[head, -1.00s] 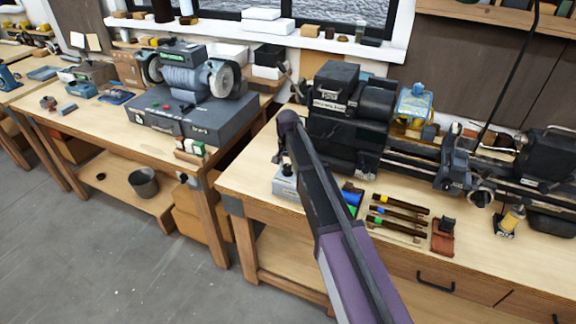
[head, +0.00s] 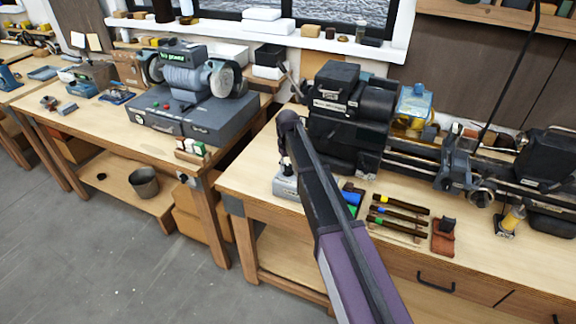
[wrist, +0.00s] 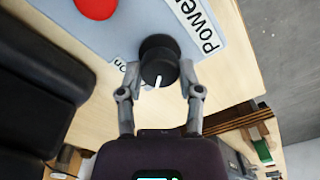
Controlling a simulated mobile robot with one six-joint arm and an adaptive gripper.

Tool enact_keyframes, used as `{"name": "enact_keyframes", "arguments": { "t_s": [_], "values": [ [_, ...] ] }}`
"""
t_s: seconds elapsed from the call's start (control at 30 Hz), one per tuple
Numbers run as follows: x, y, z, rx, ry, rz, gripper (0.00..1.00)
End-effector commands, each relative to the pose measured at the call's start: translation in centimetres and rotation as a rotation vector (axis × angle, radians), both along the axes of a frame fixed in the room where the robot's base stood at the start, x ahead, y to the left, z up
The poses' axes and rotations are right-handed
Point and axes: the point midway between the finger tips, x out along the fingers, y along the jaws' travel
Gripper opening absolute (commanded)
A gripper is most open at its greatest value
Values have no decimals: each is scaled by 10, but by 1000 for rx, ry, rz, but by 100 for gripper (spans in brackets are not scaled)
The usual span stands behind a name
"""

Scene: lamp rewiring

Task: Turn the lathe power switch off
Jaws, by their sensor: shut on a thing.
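The lathe power switch is a black round knob (wrist: 158,62) with a white pointer line, on a pale blue-grey box. In the wrist view the pointer line faces down the picture, toward my palm. A "Power" label and a partly hidden word that looks like "on" lie beside the knob. My gripper (wrist: 160,82) has one finger on each side of the knob and is shut on it. In the head view the switch box (head: 285,186) sits at the bench's left front, below my gripper (head: 284,160); the knob is mostly hidden there.
A red button (wrist: 96,8) is on the same box. The dark lathe (head: 345,125) stands just behind and right of it. Dark tools with coloured bands (head: 400,212) lie to the right. A grinder (head: 185,80) stands on the left bench, across a gap.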

Motion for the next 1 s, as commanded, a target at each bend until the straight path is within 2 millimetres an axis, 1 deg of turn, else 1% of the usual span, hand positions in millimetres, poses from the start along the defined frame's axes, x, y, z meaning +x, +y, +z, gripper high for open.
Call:
{"name": "enact_keyframes", "arguments": {
  "t_s": [0.13,0.3,0.73,0.77,0.8,0.87,0.9,1.0],
  "values": [
    [-2,0,0,-1,3,72,0],
    [-2,0,0,-1,3,116,0],
    [-2,0,0,-1,4,130,0],
    [-2,0,0,-1,4,130,50],
    [-2,0,0,-1,4,130,62],
    [-2,0,0,0,4,129,80],
    [-2,0,0,0,4,129,81],
    [-1,0,0,0,2,129,81]
  ]
}}
